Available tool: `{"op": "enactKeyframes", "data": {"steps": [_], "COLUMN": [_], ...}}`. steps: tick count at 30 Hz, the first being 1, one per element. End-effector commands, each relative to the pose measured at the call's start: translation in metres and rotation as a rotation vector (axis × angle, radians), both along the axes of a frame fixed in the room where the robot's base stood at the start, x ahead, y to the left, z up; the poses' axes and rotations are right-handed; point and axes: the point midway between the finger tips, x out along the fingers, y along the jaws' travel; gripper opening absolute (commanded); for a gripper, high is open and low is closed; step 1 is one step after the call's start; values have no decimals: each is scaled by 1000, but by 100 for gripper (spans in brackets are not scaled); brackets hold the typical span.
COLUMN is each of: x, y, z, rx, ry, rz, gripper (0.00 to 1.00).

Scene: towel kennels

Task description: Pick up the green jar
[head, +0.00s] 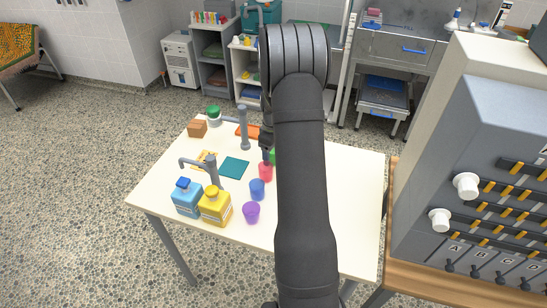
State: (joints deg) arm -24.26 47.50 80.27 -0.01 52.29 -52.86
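A small jar with a green top and a pale body (214,115) stands at the far left corner of the white table (150,190). A second green thing (273,155) shows partly beside my arm, near the middle of the table; my arm hides most of it, so I cannot tell its shape. My gripper (267,146) points down just above or beside this second green thing, behind the red cup. Its fingers are small, dark and partly hidden, and I cannot tell whether they are open or hold anything.
Near my gripper stand a red cup (265,172), a blue cup (257,190) and a purple cup (251,212). A blue bottle (186,199) and a yellow bottle (214,206) stand front left. Grey posts (244,130) rise from the table. A teal cloth (234,167) lies flat.

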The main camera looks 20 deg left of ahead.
Motion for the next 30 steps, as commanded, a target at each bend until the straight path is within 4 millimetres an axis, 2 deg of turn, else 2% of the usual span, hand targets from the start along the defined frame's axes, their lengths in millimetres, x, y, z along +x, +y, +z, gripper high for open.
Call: {"op": "enactKeyframes", "data": {"steps": [3,9,11,15,17,26,30], "x": [0,0,0,0,0,0,1], "y": [0,0,0,0,0,0,0], "z": [-13,-13,-13,-13,-13,-11,-2], "rx": [-1,0,0,1,1,1,1], "ry": [1,-1,-1,-1,-1,-2,-4], "rz": [0,0,0,0,0,0,0], "gripper": [70,70,60,32,22,22,22]}}
